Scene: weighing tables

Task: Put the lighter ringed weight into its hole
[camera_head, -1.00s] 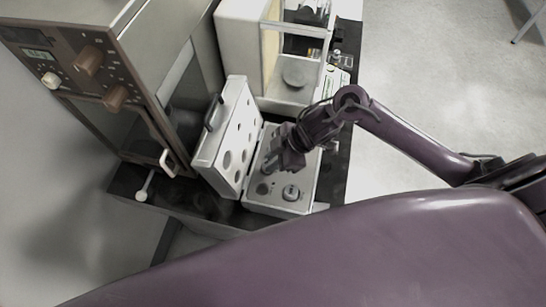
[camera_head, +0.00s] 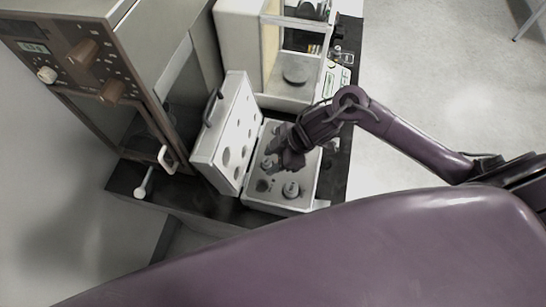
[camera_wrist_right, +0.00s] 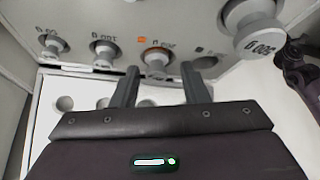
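The open weight box (camera_head: 308,170) shows below my right gripper (camera_head: 288,160) in the head view. In the right wrist view, my right gripper (camera_wrist_right: 160,66) is open, its fingers apart and empty. A 200 g weight (camera_wrist_right: 157,58) with an orange mark beside it sits in a box hole just beyond the fingertips; it seems to be the weight (camera_head: 267,163) in the head view. Smaller weights, 100 g (camera_wrist_right: 103,52) and 50 g (camera_wrist_right: 53,45), sit in the same row. A large 500 g weight (camera_wrist_right: 252,28) stands at right. My left gripper is out of view.
The box's upright lid (camera_head: 232,130) with round recesses stands left of the box. A brown-fronted cabinet (camera_head: 85,70) is at left. A balance with a glass case (camera_head: 245,40) and round pan (camera_head: 296,74) stands behind. The bench is dark and narrow.

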